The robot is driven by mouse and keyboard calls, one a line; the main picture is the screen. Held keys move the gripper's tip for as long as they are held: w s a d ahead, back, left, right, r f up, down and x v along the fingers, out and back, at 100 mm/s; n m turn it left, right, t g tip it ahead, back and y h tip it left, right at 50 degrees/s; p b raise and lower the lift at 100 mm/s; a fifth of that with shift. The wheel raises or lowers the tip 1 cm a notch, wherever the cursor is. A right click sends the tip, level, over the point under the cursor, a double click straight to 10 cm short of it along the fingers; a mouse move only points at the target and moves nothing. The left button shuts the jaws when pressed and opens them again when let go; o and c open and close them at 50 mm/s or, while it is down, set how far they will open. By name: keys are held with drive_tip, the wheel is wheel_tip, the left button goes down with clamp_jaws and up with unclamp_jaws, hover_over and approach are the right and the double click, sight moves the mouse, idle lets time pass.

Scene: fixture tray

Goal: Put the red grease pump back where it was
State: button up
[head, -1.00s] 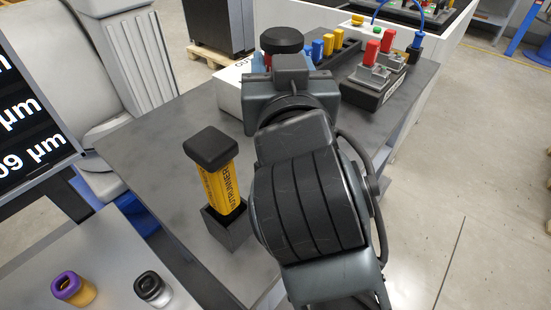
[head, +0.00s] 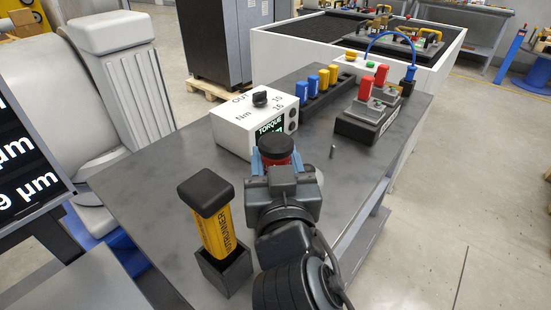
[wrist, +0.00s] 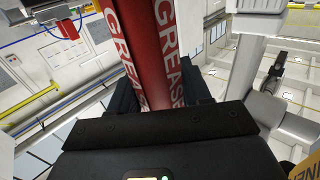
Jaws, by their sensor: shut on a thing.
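The red grease pump (head: 276,148) shows in the head view as a black round cap over a short stretch of red body. In the wrist view its red body (wrist: 145,45) with white GREASE lettering rises from between the dark jaws. My gripper (head: 277,164) is shut on it, in front of the white torque box and over the grey table (head: 150,150). My wrist hides the pump's lower part in the head view, so I cannot tell whether it touches the table.
A yellow nutrunner (head: 213,222) stands in a black holder (head: 224,268) left of my arm. The white torque box (head: 236,132) is just behind the pump. A small metal pin (head: 333,152) stands to the right. A rack (head: 345,100) and red-handled clamps (head: 368,122) are farther back.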

drive_tip(key=shift+r, duration=0.1)
drive_tip(key=o, duration=1.2)
drive_tip(key=shift+f, duration=0.2)
drive_tip(key=shift+r, duration=0.25)
drive_tip(key=s+b, duration=0.1)
drive_tip(key=s, duration=0.3)
drive_tip(key=s+d, duration=0.1)
drive_tip(key=s, duration=0.3)
drive_tip(key=s+b, duration=0.1)
drive_tip(key=s, duration=0.3)
drive_tip(key=shift+d+f+b, duration=0.1)
drive_tip(key=shift+d+b, duration=0.15)
drive_tip(key=shift+b, duration=0.05)
